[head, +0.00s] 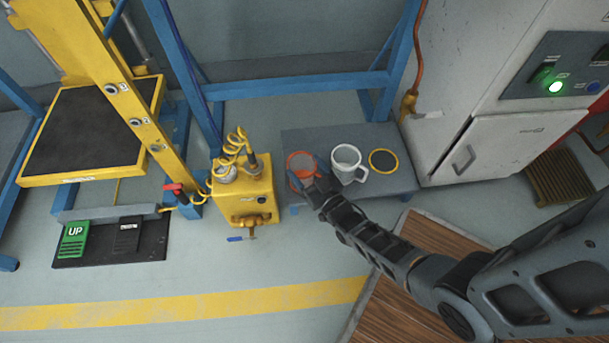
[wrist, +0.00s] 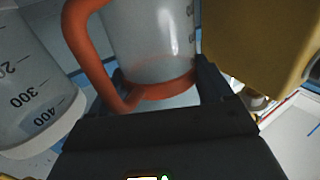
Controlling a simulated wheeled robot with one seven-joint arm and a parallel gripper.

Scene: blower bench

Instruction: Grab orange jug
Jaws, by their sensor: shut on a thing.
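The orange jug (head: 301,167) stands at the left end of a low grey bench in the head view. In the wrist view the jug (wrist: 150,40) has a clear, marked body with an orange handle and an orange band. My gripper (head: 318,186) reaches the jug from the front right, and its fingers (wrist: 162,92) lie on both sides of the jug near the band. It is shut on the jug. Part of the jug is hidden behind the fingers. I cannot tell whether its base is clear of the bench.
A white jug (head: 346,163) stands close to the right; its marked wall shows in the wrist view (wrist: 30,90). A yellow box (head: 247,197) with a coiled hose stands close on the left.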

